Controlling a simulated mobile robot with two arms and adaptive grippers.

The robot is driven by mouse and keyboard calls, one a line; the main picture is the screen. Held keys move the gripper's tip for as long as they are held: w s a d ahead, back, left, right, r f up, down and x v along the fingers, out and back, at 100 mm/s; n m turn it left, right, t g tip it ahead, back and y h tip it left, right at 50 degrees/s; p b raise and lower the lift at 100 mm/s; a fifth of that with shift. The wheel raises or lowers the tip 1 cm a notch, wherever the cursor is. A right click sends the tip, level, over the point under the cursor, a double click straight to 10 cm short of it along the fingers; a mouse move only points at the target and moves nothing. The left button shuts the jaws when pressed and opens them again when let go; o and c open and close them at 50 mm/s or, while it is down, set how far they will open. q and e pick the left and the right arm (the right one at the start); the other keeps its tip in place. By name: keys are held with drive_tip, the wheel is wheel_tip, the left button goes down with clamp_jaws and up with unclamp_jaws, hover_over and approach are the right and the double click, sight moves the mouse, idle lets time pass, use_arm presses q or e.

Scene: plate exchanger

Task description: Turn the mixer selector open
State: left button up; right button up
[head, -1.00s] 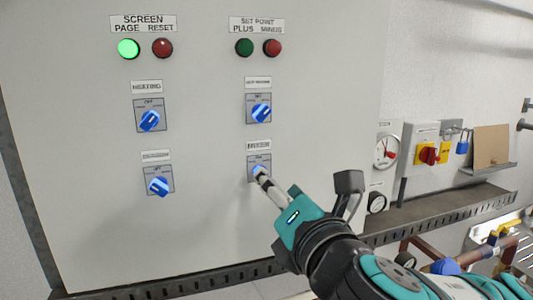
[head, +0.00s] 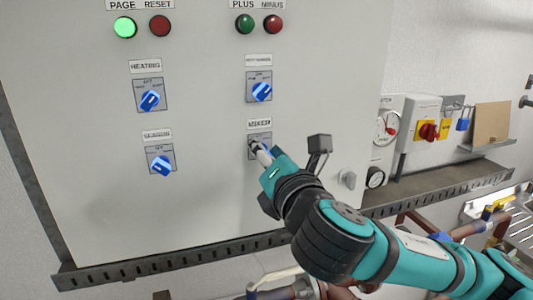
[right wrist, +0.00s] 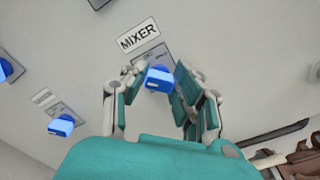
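The mixer selector is a blue knob (right wrist: 158,78) on a grey plate under the MIXER label (right wrist: 138,34) in the right wrist view. My right gripper (right wrist: 155,88) has its two fingers apart, one on each side of the knob. The right finger is close to the knob; whether it touches I cannot tell. In the head view my right gripper (head: 257,148) reaches the mixer plate (head: 267,138) from the lower right and hides most of its knob. My left gripper is not in view.
Other blue selectors sit on the panel: the heating one (head: 150,100), one above the mixer (head: 262,92) and one at lower left (head: 161,166). Lit green (head: 125,27) and dark buttons are above. A slotted rail (head: 180,262) runs below. A red-yellow switch (head: 429,131) is at right.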

clamp_jaws()
drive_tip(key=m+b, duration=0.1)
drive_tip(key=m, duration=0.5)
drive_tip(key=m+b, duration=0.1)
drive_tip(key=m, duration=0.5)
drive_tip(key=m+b, duration=0.2)
drive_tip(key=m, duration=0.4)
drive_tip(key=shift+f, duration=0.3)
idle(0.4)
drive_tip(key=o, duration=0.8)
unclamp_jaws()
drive_tip(key=shift+c, duration=0.2)
